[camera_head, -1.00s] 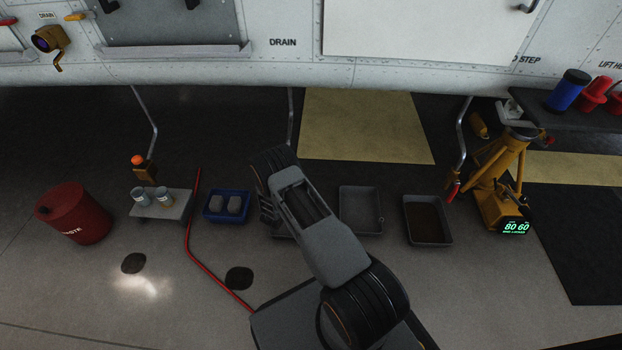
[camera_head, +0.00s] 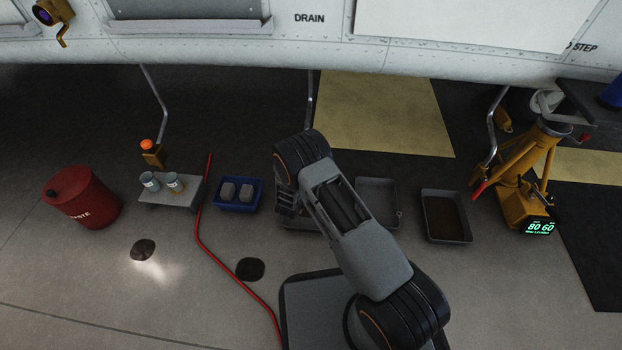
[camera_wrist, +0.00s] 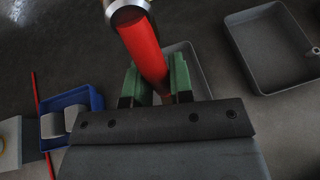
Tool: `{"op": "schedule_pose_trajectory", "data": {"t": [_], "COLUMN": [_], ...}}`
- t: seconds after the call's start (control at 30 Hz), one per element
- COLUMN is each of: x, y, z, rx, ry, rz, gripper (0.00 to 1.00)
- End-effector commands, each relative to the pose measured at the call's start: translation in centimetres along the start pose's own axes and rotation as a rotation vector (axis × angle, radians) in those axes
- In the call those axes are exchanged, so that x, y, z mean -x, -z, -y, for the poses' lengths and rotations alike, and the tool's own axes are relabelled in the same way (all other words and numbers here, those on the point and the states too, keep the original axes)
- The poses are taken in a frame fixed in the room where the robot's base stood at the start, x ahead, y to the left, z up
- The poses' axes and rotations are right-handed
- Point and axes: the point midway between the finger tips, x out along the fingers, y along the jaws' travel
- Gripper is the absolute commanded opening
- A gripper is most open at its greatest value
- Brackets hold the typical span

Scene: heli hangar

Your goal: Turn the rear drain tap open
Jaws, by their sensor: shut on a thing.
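A red tap handle (camera_wrist: 143,45) below a metal pipe end (camera_wrist: 122,10) fills the top middle of the wrist view. The green fingers of my gripper (camera_wrist: 156,85) stand on either side of its lower part and are shut on it. In the head view the middle drain pipe (camera_head: 309,98) runs down behind my arm, which hides the gripper and this handle. A second pipe at the right (camera_head: 491,122) ends in a red handle (camera_head: 480,190). I cannot tell the tap's valve position.
Grey trays (camera_head: 446,239) lie on the floor around my arm. A blue bin (camera_head: 237,209) with grey blocks, a small grey stand (camera_head: 172,203) with cups, and a red waste drum (camera_head: 82,197) are left. A yellow tripod jack (camera_head: 524,205) stands right. A red hose (camera_head: 208,242) crosses the floor.

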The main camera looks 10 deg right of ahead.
Motion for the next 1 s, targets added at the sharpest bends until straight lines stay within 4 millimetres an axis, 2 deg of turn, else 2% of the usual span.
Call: {"op": "schedule_pose_trajectory", "data": {"t": [0.37,0.4,0.63,1.0], "x": [0.02,0.02,0.04,0.43], "y": [-0.05,-0.05,-0.03,-0.29], "z": [-0.19,-0.19,-0.16,-0.14], "rx": [-0.008,-0.008,-0.005,-0.005], "ry": [-0.004,-0.004,-0.004,0.0], "rz": [0.001,0.001,0.001,0.0], "gripper": [0.0,0.24,0.46,0.47]}}
